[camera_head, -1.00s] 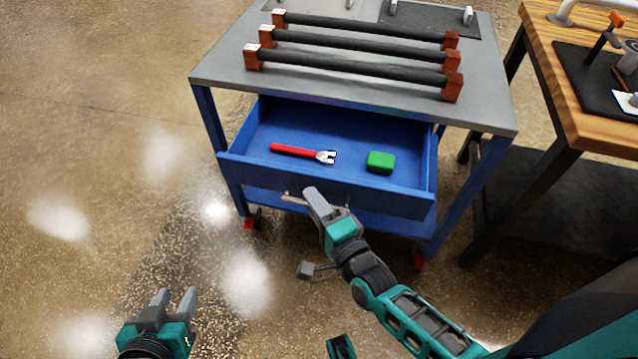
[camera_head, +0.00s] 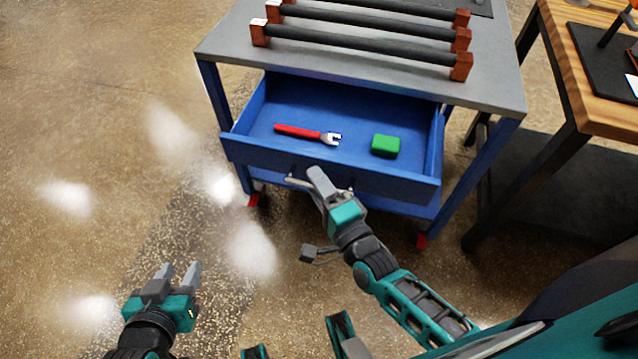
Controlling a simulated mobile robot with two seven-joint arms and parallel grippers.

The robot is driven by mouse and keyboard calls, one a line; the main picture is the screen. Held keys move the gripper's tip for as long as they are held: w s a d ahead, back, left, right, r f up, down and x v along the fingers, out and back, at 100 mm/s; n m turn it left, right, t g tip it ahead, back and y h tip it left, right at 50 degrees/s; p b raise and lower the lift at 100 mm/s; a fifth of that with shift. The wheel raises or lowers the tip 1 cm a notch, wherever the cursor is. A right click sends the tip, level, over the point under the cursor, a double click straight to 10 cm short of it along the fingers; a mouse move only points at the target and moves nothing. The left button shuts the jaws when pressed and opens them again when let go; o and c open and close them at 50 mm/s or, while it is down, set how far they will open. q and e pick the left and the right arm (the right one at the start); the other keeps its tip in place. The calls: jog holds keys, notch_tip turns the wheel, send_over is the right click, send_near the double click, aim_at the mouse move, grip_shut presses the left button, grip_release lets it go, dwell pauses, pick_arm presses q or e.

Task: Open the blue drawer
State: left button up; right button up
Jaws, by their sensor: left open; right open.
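The blue drawer (camera_head: 400,187) is pulled out from under the grey top of the blue cart (camera_head: 499,92). In it lie a red-handled wrench (camera_head: 298,131) and a green block (camera_head: 385,145). My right gripper (camera_head: 307,181) is at the drawer front by its handle, with its fingers open; whether it touches the handle I cannot tell. The handle is partly hidden by the fingers. My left gripper (camera_head: 178,272) is open and empty above the floor at the lower left, well away from the drawer.
Several dark bars with reddish end blocks (camera_head: 355,44) lie on the cart top. A wooden-topped table (camera_head: 590,105) with dark legs stands at the right. The speckled floor (camera_head: 90,130) left of the cart is clear.

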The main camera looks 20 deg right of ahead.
pick_arm(q)
jog(key=shift+a+r+p, duration=0.15)
jog(key=shift+a+p, duration=0.05)
jog(key=shift+p, duration=0.1)
pick_arm(e)
jog(key=s+d, duration=0.1)
jog(key=s, duration=0.6)
jog(key=shift+s+d, duration=0.2)
pick_arm(q)
jog(key=r+p, duration=0.1)
jog(key=p, duration=0.1)
jog(key=a+r+p, duration=0.1)
jog(key=p, duration=0.1)
jog(key=s+r+p, duration=0.1)
jog(key=shift+s+a+r+y+p, duration=0.1)
jog(key=shift+a+r+y+p, duration=0.05)
jog(key=shift+a+y+p, duration=0.25)
pick_arm(e)
jog(key=d+n+g, duration=0.1)
jog(key=n+g, duration=0.1)
jog(key=n, duration=0.4)
jog(key=s+d+r+n+g+h, duration=0.1)
jog(key=n+g, duration=0.1)
jog(key=n, duration=0.4)
jog(key=s+d+r+n+g, duration=0.1)
jog(key=n+g, duration=0.1)
jog(key=n, duration=0.4)
jog(key=shift+s+d+r+g, duration=0.1)
jog(key=shift+s+d+g, duration=0.1)
jog(key=shift+d+g, duration=0.2)
